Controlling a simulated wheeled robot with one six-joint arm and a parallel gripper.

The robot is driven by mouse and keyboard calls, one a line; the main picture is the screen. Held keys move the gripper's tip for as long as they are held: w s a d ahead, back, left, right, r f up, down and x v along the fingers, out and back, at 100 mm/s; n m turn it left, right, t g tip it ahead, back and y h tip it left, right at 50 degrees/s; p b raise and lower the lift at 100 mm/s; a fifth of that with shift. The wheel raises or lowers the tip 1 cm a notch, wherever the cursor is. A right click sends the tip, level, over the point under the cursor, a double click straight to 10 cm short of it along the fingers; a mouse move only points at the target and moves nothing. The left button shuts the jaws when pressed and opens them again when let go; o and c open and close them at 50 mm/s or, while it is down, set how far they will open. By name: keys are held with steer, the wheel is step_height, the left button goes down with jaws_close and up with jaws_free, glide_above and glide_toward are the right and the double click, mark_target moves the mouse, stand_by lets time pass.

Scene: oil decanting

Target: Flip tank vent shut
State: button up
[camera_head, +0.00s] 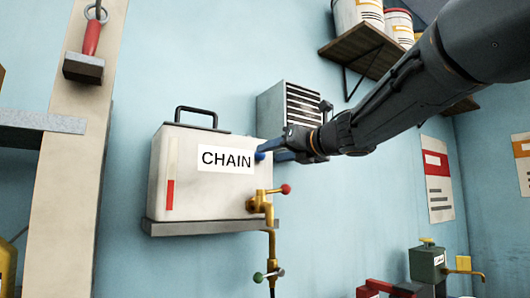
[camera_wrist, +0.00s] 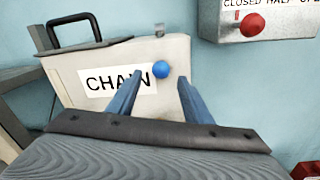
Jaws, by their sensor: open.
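A pale tank (camera_head: 205,190) labelled CHAIN stands on a grey wall shelf, with a black handle on top. A blue ball knob (camera_head: 259,155) shows at its upper right; in the wrist view the blue knob (camera_wrist: 161,70) sits beside the label. I take it as the vent's knob; its stem and position are hidden. My gripper (camera_head: 267,150) is in front of the tank's right end. In the wrist view my open gripper (camera_wrist: 160,80) has a blue finger on each side of the knob, with gaps showing. Whether it touches cannot be told.
A yellow tap with a red knob (camera_head: 285,189) is just below my gripper. A louvred grey box (camera_head: 275,105) is on the wall behind. A box with a red knob (camera_wrist: 250,24), marked CLOSED and HALF, is at upper right. A laden shelf (camera_head: 352,46) is above my arm.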

mark_target(263, 155)
steer(key=shift+p+x, duration=0.55)
steer(key=shift+x, duration=1.55)
steer(key=shift+c, duration=0.5)
jaws_close()
